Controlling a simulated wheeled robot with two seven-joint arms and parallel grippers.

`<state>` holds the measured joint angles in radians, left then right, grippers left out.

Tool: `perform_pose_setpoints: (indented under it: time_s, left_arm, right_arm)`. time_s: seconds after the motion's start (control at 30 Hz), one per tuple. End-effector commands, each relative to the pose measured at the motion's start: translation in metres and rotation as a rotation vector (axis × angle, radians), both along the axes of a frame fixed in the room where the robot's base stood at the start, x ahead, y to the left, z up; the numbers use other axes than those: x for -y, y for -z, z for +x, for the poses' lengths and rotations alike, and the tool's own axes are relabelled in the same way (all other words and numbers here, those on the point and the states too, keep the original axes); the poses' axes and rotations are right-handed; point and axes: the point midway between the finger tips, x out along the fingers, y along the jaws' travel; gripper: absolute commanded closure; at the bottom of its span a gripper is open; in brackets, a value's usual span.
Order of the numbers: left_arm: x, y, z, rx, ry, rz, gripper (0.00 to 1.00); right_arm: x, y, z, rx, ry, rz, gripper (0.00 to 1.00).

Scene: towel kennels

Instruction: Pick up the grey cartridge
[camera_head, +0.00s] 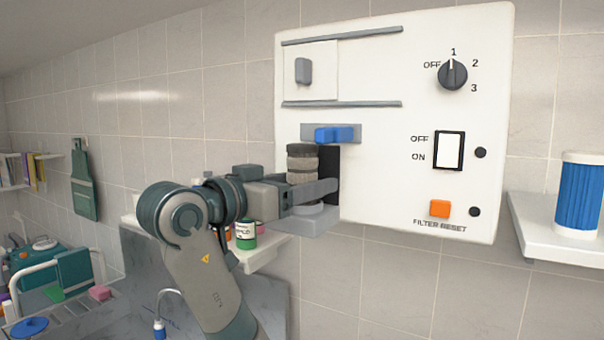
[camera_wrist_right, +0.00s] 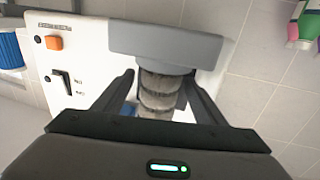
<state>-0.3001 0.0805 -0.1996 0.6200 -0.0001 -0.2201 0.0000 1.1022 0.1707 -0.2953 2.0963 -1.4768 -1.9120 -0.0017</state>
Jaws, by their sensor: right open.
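The grey cartridge (camera_head: 303,160), a ribbed, dirty-looking cylinder with a dark top, stands upright on a light grey bracket (camera_head: 306,222) at the front of the white wall panel (camera_head: 380,80). My right gripper (camera_head: 318,186) is at the cartridge from the left, its near finger crossing in front of the lower part. In the right wrist view, the cartridge (camera_wrist_right: 160,92) sits between the two open fingers, with a gap visible on each side. The end of the cartridge at the bracket is partly hidden. My left gripper is not in view.
A blue latch (camera_head: 335,134) sits just above the cartridge. The panel carries a dial (camera_head: 452,75), a rocker switch (camera_head: 448,151) and an orange button (camera_head: 439,208). A blue pleated filter (camera_head: 579,195) stands on the right shelf (camera_head: 560,247). A green bottle (camera_head: 246,236) stands behind my right arm.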

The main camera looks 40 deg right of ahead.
Motion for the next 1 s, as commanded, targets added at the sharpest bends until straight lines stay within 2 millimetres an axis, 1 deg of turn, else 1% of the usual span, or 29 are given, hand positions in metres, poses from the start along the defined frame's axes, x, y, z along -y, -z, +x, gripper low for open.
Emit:
perform_pose_setpoints:
  time_s: [0.27, 0.3, 0.33, 0.37, 0.4, 0.47, 0.5, 0.8, 1.0]
  left_arm:
    - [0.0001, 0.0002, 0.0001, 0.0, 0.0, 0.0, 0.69]
    - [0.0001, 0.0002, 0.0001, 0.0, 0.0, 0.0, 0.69]
    - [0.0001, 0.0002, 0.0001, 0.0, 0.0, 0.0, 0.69]
    - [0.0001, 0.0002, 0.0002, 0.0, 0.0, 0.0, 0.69]
    - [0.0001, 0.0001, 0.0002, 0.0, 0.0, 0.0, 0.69]
    - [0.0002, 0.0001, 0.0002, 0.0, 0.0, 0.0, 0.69]
    - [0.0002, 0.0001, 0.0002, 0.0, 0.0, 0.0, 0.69]
    - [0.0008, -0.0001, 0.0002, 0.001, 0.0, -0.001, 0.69]
    - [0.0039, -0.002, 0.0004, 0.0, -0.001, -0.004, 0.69]
  right_arm:
    - [-0.0001, 0.0, 0.0001, 0.0, 0.0, 0.0, 0.35]
    - [-0.0002, -0.0001, 0.0001, 0.0, 0.0, 0.0, 0.4]
    - [-0.0002, -0.0001, 0.0001, 0.0, 0.0, 0.0, 0.47]
    - [-0.0002, -0.0001, 0.0001, 0.0, 0.0, 0.0, 0.54]
    - [-0.0002, -0.0001, 0.0001, 0.0, 0.0, 0.0, 0.64]
    - [-0.0002, -0.0001, 0.0001, 0.0, 0.0, 0.0, 0.78]
    - [-0.0002, -0.0001, 0.0001, -0.001, 0.0, 0.0, 0.82]
    - [0.0005, -0.0012, 0.0002, 0.0, 0.0, -0.001, 0.82]
    - [0.0076, -0.009, 0.0035, 0.0, -0.001, 0.001, 0.82]
